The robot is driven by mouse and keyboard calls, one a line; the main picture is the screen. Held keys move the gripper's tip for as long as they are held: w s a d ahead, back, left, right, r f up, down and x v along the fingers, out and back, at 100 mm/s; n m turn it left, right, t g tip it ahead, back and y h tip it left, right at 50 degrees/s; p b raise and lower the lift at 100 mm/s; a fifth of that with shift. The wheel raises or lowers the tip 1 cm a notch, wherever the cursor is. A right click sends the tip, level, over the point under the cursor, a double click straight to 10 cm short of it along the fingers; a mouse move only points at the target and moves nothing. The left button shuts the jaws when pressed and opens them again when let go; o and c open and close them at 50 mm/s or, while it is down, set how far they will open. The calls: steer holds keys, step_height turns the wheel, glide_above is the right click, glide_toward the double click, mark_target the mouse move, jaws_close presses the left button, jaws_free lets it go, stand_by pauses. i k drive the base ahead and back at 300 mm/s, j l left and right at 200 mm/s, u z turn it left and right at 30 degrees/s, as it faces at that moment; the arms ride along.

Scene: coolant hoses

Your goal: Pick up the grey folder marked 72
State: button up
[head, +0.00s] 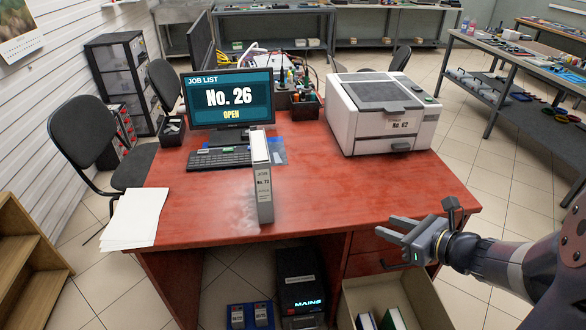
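The grey folder (262,192) stands upright on the red desk, left of the desk's middle. Its narrow spine faces me with a label that appears to read "JOB No. 72", though the print is small. Its pale top edge runs back towards the monitor. My gripper (391,227) is at the right, near the desk's front edge, pointing left. Its fingers are apart and nothing is between them. It is well to the right of the folder and not touching it.
A monitor (229,98) reading "No. 26 OPEN" and a keyboard (219,158) are behind the folder. A printer (382,112) stands back right. White papers (135,218) lie at the left. An open box (424,290) with folders is below right. The desk (335,205) is clear right of the folder.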

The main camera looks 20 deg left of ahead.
mark_target(260, 155)
steer(key=j+z, duration=0.3)
steer(key=j, duration=0.2)
steer(key=j+z, duration=0.3)
steer(key=j, duration=0.15)
steer(key=k+j+z, duration=0.15)
steer(key=j+z, duration=0.15)
steer(key=j, duration=0.15)
steer(key=k+j, duration=0.1)
steer(key=j, duration=0.3)
steer(key=k+j, duration=0.15)
steer(key=j, duration=0.2)
steer(key=k+j, duration=0.1)
steer(key=j, duration=0.3)
steer(key=z, duration=0.05)
